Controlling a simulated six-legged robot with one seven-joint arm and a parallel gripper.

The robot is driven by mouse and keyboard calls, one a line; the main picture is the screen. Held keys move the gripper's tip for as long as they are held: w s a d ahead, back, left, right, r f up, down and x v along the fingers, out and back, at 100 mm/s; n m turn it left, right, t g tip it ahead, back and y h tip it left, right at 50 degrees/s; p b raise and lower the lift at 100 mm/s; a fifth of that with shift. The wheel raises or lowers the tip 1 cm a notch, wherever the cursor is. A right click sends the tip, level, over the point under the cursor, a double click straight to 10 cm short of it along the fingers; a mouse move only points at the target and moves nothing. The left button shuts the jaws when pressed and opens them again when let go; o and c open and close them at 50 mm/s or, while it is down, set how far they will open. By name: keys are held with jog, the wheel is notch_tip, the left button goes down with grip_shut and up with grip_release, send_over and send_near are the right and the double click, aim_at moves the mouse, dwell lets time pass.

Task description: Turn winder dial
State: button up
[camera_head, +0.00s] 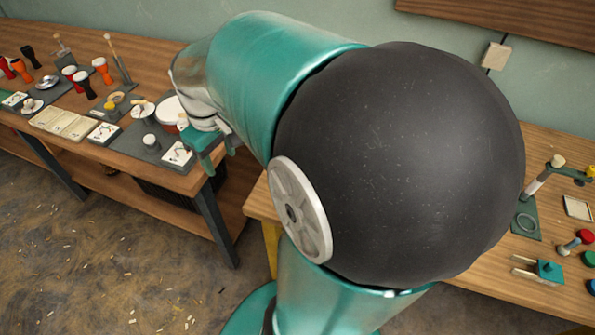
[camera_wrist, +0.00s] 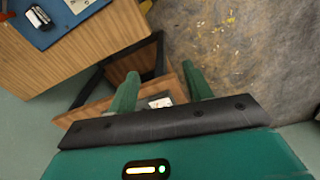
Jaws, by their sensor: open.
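I cannot pick out a winder dial with certainty in either view. A small pale cylinder (camera_head: 150,141) stands on the dark mat at the near right end of the left bench. A dark and white cylinder on a blue mat shows at the top left of the wrist view (camera_wrist: 38,17); it may be the same one. My gripper (camera_head: 212,160) is beside the right end of that bench, right of the cylinder and apart from it. In the wrist view my gripper (camera_wrist: 160,72) has its two green fingers spread, with nothing held between them.
The left bench (camera_head: 190,186) holds several small drums, cards (camera_head: 178,153) and a larger pale-topped drum (camera_head: 170,110) close to my gripper. The right bench (camera_head: 490,272) holds a teal clamp-like tool (camera_head: 546,270) and coloured knobs (camera_head: 585,236). My arm hides much between them. Floor in front is open.

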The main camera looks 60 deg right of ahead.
jog(key=s+d+f+g, duration=0.3)
jog(key=s+d+f, duration=0.1)
jog(key=d, duration=0.5)
jog(key=s+d+f+g, duration=0.2)
jog(key=s+d+f, duration=0.25)
jog(key=d, duration=0.45)
jog(key=shift+y, duration=0.4)
jog(key=x, duration=1.3)
jog(key=shift+s+f, duration=0.15)
jog(key=shift+f, duration=0.05)
jog(key=shift+m, duration=0.3)
jog(key=c, duration=1)
